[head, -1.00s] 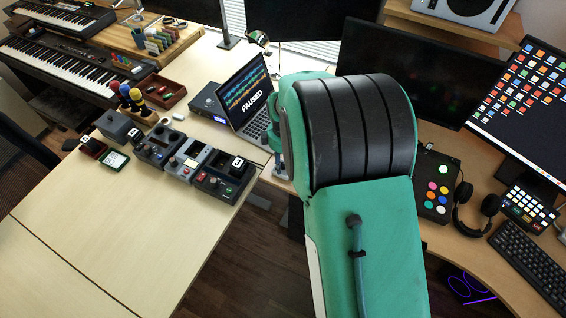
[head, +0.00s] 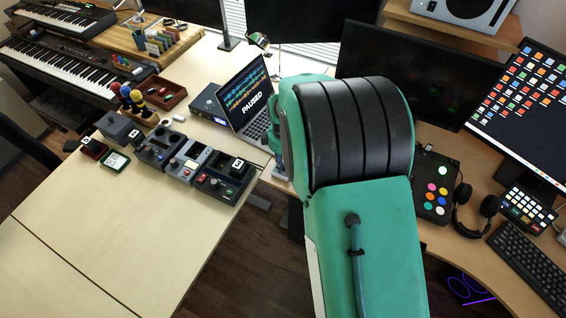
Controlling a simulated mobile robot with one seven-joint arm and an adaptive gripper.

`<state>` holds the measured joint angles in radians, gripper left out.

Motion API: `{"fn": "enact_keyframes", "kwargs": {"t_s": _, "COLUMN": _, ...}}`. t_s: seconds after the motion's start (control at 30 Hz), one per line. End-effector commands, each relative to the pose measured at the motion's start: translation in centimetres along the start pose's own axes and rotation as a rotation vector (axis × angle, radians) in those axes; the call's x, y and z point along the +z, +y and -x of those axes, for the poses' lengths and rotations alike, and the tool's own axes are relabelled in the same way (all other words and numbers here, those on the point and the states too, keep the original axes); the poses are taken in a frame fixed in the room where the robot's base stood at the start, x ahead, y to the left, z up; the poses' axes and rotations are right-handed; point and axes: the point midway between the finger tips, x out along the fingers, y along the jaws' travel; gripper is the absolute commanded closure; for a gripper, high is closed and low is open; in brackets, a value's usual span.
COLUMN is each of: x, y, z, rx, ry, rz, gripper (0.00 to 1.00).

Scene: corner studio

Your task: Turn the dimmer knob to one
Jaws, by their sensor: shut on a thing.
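I cannot make out which thing is the dimmer knob. Several small control boxes stand in a row on the left table, among them a dark blue one (head: 157,146), a grey one (head: 189,161) and a dark one at the right end (head: 222,182). Small red and dark controls show on them, too small to read a setting. My green and black arm fills the middle right of the head view. My gripper is hidden behind it, so its jaws and anything between them do not show.
A laptop (head: 245,99) showing "PAUSED" stands behind the boxes, close to my arm. A button panel (head: 433,190), headphones (head: 474,210) and a keyboard (head: 530,268) lie on the right desk. The front of the left table (head: 95,240) is clear.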

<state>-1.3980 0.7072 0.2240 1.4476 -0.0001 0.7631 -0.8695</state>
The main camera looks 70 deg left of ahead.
Motion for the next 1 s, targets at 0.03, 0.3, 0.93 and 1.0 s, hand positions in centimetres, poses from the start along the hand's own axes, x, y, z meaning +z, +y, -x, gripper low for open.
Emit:
{"fn": "enact_keyframes", "kwargs": {"t_s": 0.03, "x": -0.04, "y": 0.01, "z": 0.20, "rx": 0.001, "ry": 0.001, "rz": -0.023, "gripper": 1.00}}
{"fn": "enact_keyframes", "kwargs": {"t_s": 0.3, "x": -0.02, "y": 0.03, "z": 0.25, "rx": 0.001, "ry": 0.001, "rz": -0.222, "gripper": 1.00}}
{"fn": "enact_keyframes", "kwargs": {"t_s": 0.93, "x": 0.02, "y": 0.02, "z": 0.17, "rx": 0.000, "ry": 0.000, "rz": -0.818, "gripper": 1.00}}
{"fn": "enact_keyframes", "kwargs": {"t_s": 1.0, "x": 0.00, "y": 0.03, "z": 0.18, "rx": 0.000, "ry": 0.001, "rz": -0.884, "gripper": 1.00}}
